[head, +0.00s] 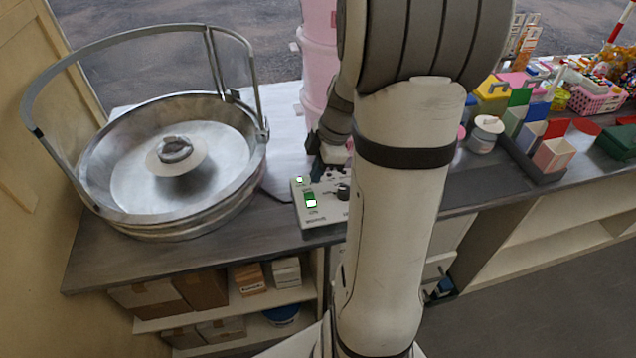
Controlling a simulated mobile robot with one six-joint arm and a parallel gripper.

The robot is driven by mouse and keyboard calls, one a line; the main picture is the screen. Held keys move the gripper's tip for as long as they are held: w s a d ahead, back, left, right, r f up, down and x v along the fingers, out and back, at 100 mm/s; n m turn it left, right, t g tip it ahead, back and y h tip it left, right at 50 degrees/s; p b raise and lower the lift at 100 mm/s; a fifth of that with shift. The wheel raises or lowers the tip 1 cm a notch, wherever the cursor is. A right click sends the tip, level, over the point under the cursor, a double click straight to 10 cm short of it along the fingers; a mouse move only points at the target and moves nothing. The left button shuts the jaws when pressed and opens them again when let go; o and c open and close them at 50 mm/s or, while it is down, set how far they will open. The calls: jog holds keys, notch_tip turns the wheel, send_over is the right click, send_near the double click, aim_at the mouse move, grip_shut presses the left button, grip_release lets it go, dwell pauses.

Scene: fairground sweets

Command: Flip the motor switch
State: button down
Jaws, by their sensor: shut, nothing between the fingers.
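A pale control box (325,214) sits on the counter right of the metal floss bowl (98,178). On its face are a green and white rocker switch (311,199), a smaller lit green and white element (299,180) at its upper left, and a black knob (343,191). The labels are too small to read, so I cannot tell which one is marked motor. My gripper (318,172) points down at the back edge of the box, just above and right of the rocker. Its fingers look shut and empty. Whether they touch the box is unclear, and my arm hides the box's right side.
The bowl's tall metal guard rail (212,60) rises at the left. Pink stacked tubs (318,70) stand behind the box. Colourful bins (553,155), a jar (486,134) and a pink basket (598,104) crowd the right. Shelves below the counter hold boxes (203,288).

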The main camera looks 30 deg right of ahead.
aim_at(311, 195)
jog(key=x, duration=0.3)
jog(key=d+x, duration=0.1)
jog(key=x, duration=0.1)
jog(key=shift+f+p, duration=0.3)
jog(key=shift+f, duration=0.2)
jog(key=shift+d, duration=0.1)
